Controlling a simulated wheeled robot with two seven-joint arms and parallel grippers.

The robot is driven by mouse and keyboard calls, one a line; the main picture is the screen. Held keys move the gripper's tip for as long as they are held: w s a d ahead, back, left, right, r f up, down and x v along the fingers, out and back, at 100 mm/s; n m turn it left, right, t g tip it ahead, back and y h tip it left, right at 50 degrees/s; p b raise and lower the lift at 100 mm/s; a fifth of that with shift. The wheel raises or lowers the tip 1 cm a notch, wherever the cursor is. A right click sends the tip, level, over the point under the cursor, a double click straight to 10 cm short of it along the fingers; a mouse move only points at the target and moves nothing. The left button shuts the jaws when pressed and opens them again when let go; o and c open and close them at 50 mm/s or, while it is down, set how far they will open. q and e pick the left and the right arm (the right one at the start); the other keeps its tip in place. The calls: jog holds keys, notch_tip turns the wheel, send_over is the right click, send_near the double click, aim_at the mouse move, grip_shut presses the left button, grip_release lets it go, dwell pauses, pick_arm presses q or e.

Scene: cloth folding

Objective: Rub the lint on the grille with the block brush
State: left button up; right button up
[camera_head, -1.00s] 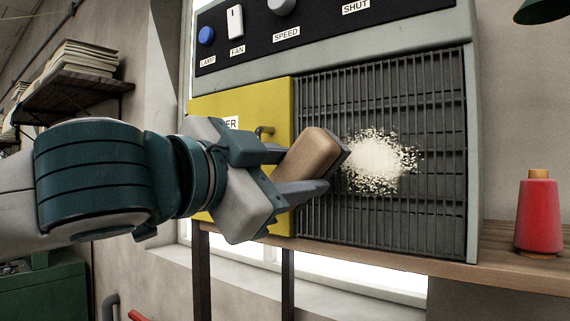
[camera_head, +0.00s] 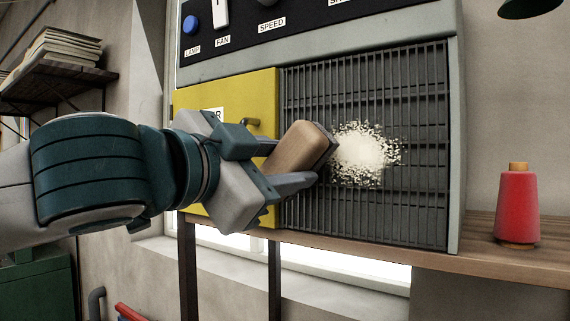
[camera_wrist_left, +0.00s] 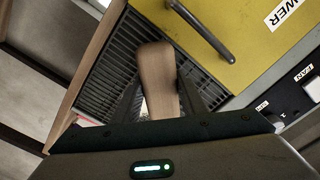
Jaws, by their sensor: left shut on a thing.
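My left gripper (camera_head: 286,166) is shut on the wooden block brush (camera_head: 297,146), whose dark bristle side faces right toward the grille. The brush also shows between the fingers in the left wrist view (camera_wrist_left: 157,75). The dark slatted grille (camera_head: 420,190) fills the right of the machine's front. My right gripper is not in view.
A yellow door (camera_head: 225,92) with a handle is left of the grille. Above is a panel with a blue lamp button (camera_head: 190,24), a fan switch (camera_head: 221,13) and a speed knob. A red thread spool (camera_head: 517,205) stands on the wooden shelf (camera_head: 470,259) at right.

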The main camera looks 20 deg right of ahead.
aim_at(318, 163)
pick_arm(q)
jog(key=shift+x, duration=0.9)
jog(key=shift+b, duration=0.3)
jog(key=shift+s+d+f+b, duration=0.1)
jog(key=shift+s+d+b, duration=0.35)
jog(key=shift+s+b, duration=0.25)
jog(key=shift+s+d+b, duration=0.55)
jog(key=shift+s, duration=0.2)
jog(key=shift+s+d+b, duration=0.5)
jog(key=shift+s+b, duration=0.05)
jog(key=shift+b, duration=0.1)
jog(key=shift+s+d+b, duration=0.4)
jog(key=shift+s+d, duration=0.25)
jog(key=shift+s, duration=0.05)
